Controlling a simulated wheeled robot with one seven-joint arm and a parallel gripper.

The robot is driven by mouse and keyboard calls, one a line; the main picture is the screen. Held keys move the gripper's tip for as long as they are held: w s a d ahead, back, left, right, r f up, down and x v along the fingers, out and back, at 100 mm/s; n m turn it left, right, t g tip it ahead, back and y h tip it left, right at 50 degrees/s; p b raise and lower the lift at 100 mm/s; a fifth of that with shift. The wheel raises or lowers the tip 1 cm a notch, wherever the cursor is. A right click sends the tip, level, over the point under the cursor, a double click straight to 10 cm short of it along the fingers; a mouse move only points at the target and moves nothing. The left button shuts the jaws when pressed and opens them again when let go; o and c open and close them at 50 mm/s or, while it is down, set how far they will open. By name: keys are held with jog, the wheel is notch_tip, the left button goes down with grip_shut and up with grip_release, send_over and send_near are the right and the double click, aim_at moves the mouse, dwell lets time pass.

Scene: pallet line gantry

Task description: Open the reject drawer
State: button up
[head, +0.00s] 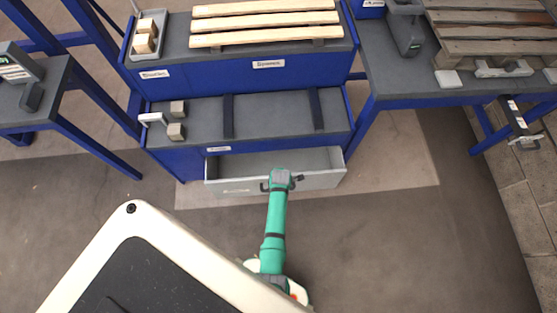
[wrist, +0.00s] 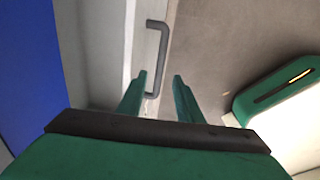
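The reject drawer (head: 318,180) is a light grey drawer low under the blue workstation. It stands pulled out, with its empty-looking inside showing. The dark bar handle (wrist: 162,60) sticks out from the drawer front. My gripper (wrist: 160,75) is open, its two green fingers apart. The handle's bar shows between the fingertips in the wrist view; I cannot tell whether either finger touches it. In the head view my gripper (head: 280,183) is at the drawer front and covers part of the handle.
Above the drawer is a grey shelf (head: 270,118) with small blocks (head: 177,131) and dark strips. A slatted pallet (head: 265,22) lies on the top level. A blue-legged table (head: 395,95) stands right, another bench (head: 38,100) left. The floor (head: 380,240) before the drawer is clear at right.

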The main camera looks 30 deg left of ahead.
jog(key=shift+w+a+f, duration=0.15)
jog(key=shift+w+f, duration=0.05)
jog(key=shift+f, duration=1.1)
jog(key=shift+w+a+f, duration=0.15)
jog(key=shift+w+f, duration=0.1)
jog(key=shift+f, duration=1)
jog(key=shift+w+a+f, duration=0.15)
jog(key=shift+w+f, duration=0.05)
jog(key=shift+f, duration=1.1)
grip_shut()
